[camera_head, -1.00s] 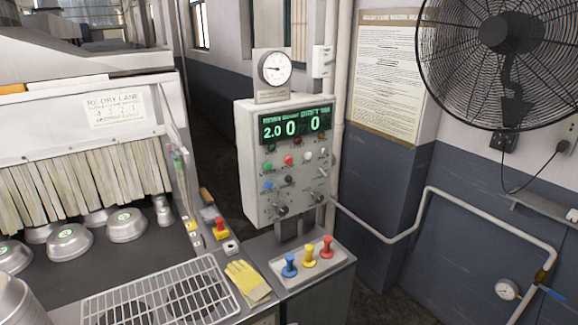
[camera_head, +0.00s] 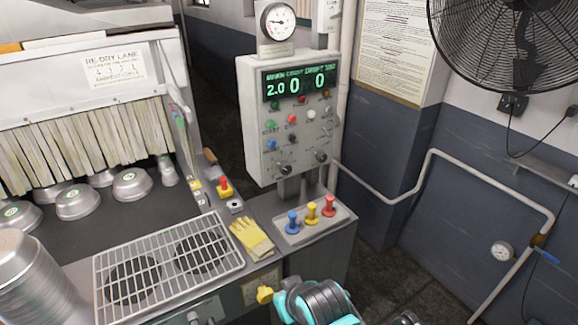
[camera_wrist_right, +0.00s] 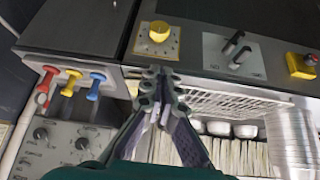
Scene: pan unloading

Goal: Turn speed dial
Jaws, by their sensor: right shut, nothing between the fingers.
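A yellow dial (camera_wrist_right: 159,30) sits on a pale plate with marks around it in the right wrist view. It shows as a yellow knob (camera_head: 264,293) on the cabinet front in the head view, partly beside my teal and black right arm. My right gripper (camera_wrist_right: 160,76) is shut and empty, below the dial in the wrist picture and apart from it. The grey control box (camera_head: 290,118) stands behind, with a green display reading 2.0, 0 and 0, and two dark knobs (camera_head: 284,169) low on its face. My left gripper is out of view.
Blue, yellow and red levers (camera_head: 312,212) stand in a tray beside yellow gloves (camera_head: 251,238). A wire grate (camera_head: 168,262) and stacked metal pans (camera_head: 32,280) lie left.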

